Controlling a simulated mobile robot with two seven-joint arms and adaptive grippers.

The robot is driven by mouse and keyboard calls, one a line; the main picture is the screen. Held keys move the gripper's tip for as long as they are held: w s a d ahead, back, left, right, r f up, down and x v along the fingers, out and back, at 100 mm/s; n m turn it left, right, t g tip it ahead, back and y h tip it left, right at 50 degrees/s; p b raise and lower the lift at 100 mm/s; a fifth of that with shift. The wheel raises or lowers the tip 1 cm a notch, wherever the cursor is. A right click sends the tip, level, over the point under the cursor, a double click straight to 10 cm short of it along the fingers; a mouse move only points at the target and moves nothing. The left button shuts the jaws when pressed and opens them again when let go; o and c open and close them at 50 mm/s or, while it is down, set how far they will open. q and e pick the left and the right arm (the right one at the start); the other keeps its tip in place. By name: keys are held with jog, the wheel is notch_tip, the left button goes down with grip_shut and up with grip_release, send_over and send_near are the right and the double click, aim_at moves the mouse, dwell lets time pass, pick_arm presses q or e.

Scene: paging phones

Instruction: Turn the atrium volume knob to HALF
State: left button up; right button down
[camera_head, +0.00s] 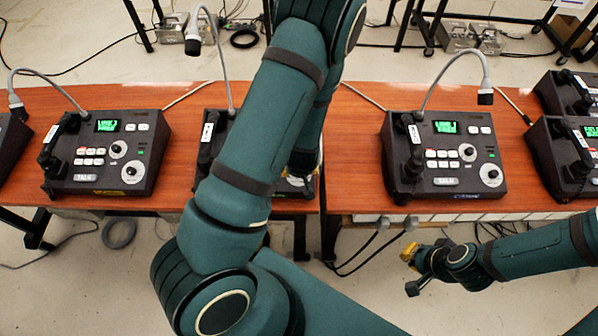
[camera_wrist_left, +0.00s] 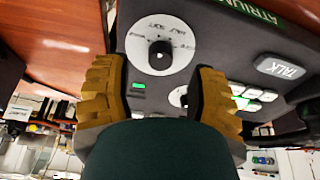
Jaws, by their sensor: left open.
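The atrium console (camera_head: 212,128) is the middle dark box in the head view, mostly hidden behind my left arm. The left wrist view shows its green ATRIUM label (camera_wrist_left: 262,14). There the black volume knob (camera_wrist_left: 160,56) stands on a round white dial plate. The dial's small print and the knob's exact setting are hard to read. My left gripper (camera_wrist_left: 158,72) is open, its yellow fingers on either side of the dial, apart from the knob, with nothing between them. My right gripper (camera_head: 412,270) hangs in front of the table at the right; its jaw opening is unclear.
Similar consoles stand to the left (camera_head: 108,150) and right (camera_head: 440,150), with more at both table ends. Gooseneck microphones (camera_head: 193,40) rise above them. In the left wrist view, the TALK button (camera_wrist_left: 278,68), several white buttons and a second dial lie near the right finger.

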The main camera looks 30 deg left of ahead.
pick_arm(q)
jog(key=shift+x, duration=1.55)
grip_shut()
jog(key=m+b, duration=0.1)
jog(key=m, duration=0.2)
jog(key=shift+m, duration=0.4)
jog(key=shift+m+t+h+b, duration=0.3)
jog(key=shift+m+h+b, duration=0.25)
jog(key=shift+m, duration=1.45)
